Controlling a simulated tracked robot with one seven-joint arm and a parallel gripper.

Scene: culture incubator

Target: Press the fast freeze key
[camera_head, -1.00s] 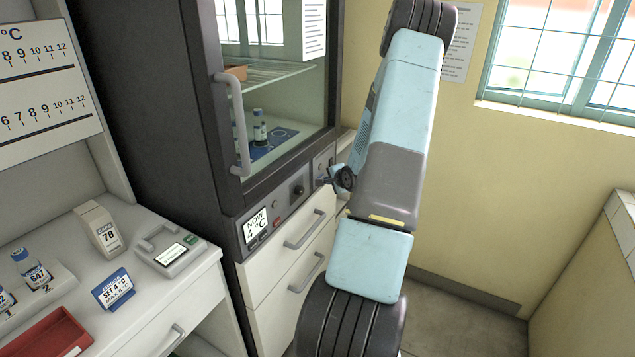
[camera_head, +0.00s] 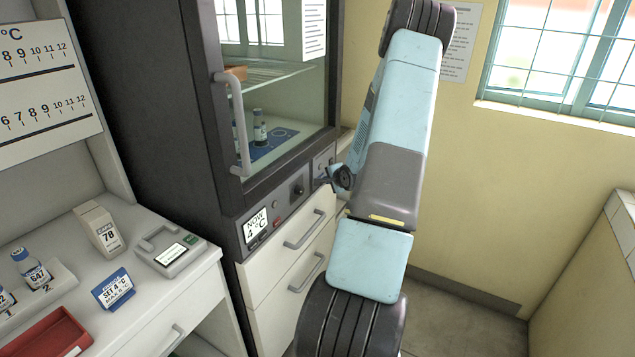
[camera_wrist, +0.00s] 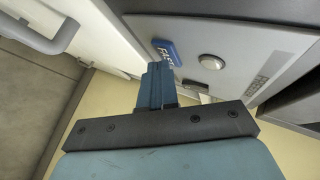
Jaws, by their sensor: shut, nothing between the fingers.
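The cabinet's control panel (camera_head: 285,205) runs below its glass door. In the wrist view a blue label or key (camera_wrist: 165,50) with white letters, which seem to read "FAST", is on the panel, partly hidden by my fingertips. A round silver button (camera_wrist: 211,61) sits to the right of it. My gripper (camera_wrist: 158,68) is shut and empty, its tips close to the lower edge of the blue piece. I cannot tell whether they touch it. In the head view my gripper (camera_head: 323,181) is at the right end of the panel and covers part of it.
The display (camera_head: 256,228) reads "NOW 4 °C". A dark knob (camera_head: 298,188) is left of my gripper. The door handle (camera_head: 238,125) and drawer handles (camera_head: 305,230) stick out. A bench with vials (camera_head: 36,270) and a red tray (camera_head: 48,335) is at left.

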